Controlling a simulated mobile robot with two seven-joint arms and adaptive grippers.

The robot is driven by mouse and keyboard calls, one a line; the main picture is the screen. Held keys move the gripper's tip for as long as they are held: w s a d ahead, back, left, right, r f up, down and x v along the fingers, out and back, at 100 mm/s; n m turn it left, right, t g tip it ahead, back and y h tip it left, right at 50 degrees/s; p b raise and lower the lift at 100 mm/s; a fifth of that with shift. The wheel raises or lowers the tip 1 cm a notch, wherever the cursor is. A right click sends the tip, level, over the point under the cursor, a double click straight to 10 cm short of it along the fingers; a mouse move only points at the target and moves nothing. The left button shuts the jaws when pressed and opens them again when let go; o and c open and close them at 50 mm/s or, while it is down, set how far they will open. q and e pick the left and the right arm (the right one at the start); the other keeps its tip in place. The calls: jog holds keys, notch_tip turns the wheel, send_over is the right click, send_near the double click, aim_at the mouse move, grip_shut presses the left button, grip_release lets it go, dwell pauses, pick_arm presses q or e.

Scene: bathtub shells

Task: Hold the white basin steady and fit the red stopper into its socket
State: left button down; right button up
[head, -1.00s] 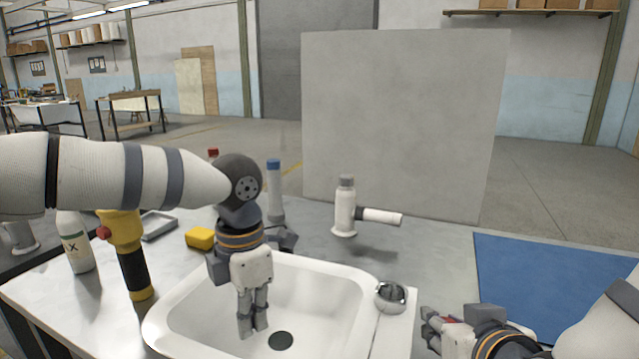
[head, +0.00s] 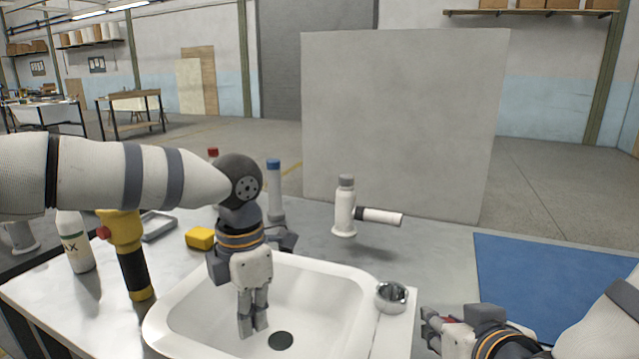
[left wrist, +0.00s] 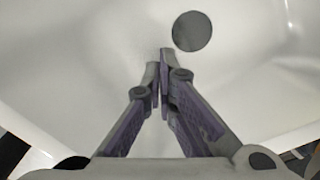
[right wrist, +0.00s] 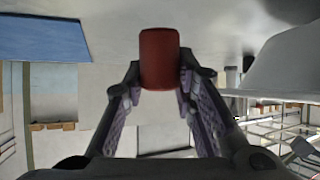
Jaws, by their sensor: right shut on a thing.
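The white basin (head: 347,280) sits in the table with a dark round drain spot (head: 281,341) on its floor, also in the left wrist view (left wrist: 192,31). A round chrome fitting (head: 391,297) is on the basin's right ledge; I cannot tell which of these is the socket. My left gripper (head: 254,328) points down inside the basin, fingers together and empty, beside the drain spot; contact with the floor is unclear. My right gripper (right wrist: 160,75) is shut on the red stopper (right wrist: 160,58), right of the basin. In the head view the stopper is mostly hidden.
A white bottle (head: 74,243), a yellow and black tool (head: 127,250) and a yellow block (head: 200,238) stand left of the basin. A white faucet-like piece (head: 345,208) stands behind it. A blue mat (head: 560,275) lies on the right. A grey panel (head: 405,120) rises behind.

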pick_arm(q)
jog(key=shift+f, duration=0.85)
pick_arm(e)
jog(key=shift+f, duration=0.25)
